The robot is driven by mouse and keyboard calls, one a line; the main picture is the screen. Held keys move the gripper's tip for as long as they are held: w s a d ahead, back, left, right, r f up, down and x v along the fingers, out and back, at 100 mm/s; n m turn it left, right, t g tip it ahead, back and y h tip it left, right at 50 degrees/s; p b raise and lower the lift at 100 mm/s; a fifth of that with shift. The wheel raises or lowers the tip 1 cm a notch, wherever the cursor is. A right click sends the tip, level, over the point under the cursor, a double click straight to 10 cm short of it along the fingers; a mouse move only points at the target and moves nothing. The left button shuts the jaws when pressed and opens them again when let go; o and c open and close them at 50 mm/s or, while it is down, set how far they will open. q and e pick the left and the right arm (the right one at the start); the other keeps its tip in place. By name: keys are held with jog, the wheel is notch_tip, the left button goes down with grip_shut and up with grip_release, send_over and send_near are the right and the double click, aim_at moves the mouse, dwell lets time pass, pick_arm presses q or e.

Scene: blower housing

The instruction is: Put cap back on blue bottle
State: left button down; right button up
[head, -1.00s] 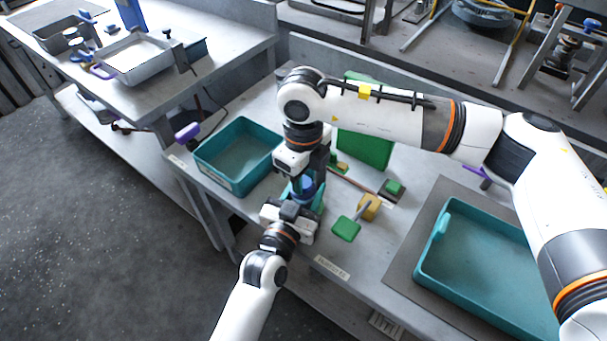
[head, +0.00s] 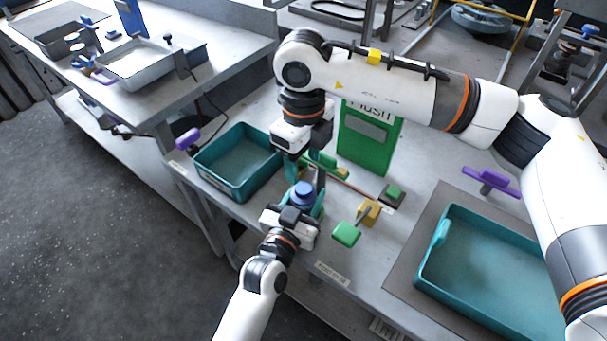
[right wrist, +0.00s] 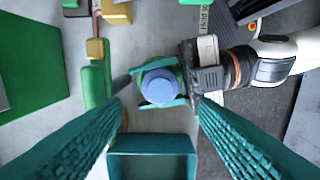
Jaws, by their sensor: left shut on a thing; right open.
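The blue bottle (head: 302,203) stands upright between the teal fingers of my left gripper (head: 306,208), which is shut on it. A round blue cap (head: 303,188) shows at the bottle's top; in the right wrist view the cap (right wrist: 160,88) looks centred on the bottle. Whether it is fully seated I cannot tell. My right gripper (head: 306,170) is open and empty, pointing down just above the cap, its fingers apart on either side. The left fingers hide part of the bottle's body.
A teal bin (head: 238,192) stands left of the bottle. A green box (head: 366,150) stands behind; green and yellow blocks (head: 346,234) lie to the right. A larger teal tray (head: 490,268) is on the right. A purple handle (head: 188,139) sticks out at the table's left edge.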

notch_tip(320, 180, up, 5)
jog(key=shift+r, duration=0.2)
pick_arm(q)
jog(key=c, duration=0.6)
grip_release()
jog(key=v, duration=1.2)
pick_arm(e)
jog(key=shift+f, duration=0.25)
